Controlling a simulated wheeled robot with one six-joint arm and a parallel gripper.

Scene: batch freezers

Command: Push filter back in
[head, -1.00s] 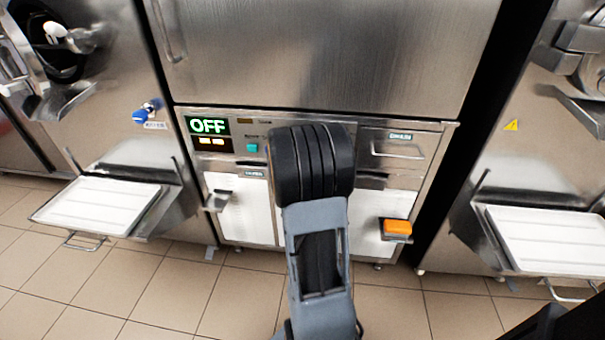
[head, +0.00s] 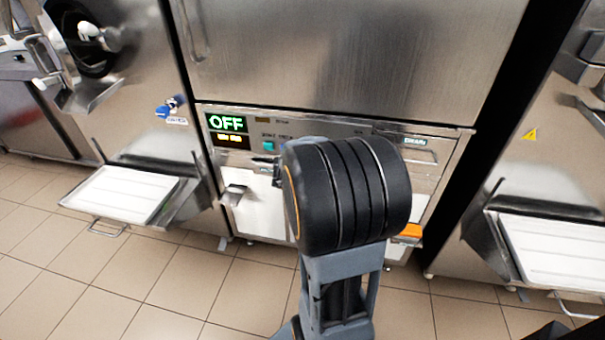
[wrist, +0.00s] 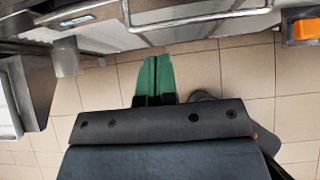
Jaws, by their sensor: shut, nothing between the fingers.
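The freezer's lower front has a left white panel (head: 262,212) and a right white panel (head: 398,252), partly hidden by my arm. I cannot tell for sure which part is the filter or how far it sticks out. My gripper is hidden behind my arm's black joint in the head view. In the wrist view its green fingers (wrist: 156,62) are shut and empty. They point toward the machine's lower front and appear short of it, over the floor.
An orange block (head: 410,233) sits at the right panel; it also shows in the wrist view (wrist: 303,29). A metal bracket (head: 233,194) juts out at the left. White trays (head: 122,193) stick out from both neighbouring machines. The tiled floor in front is clear.

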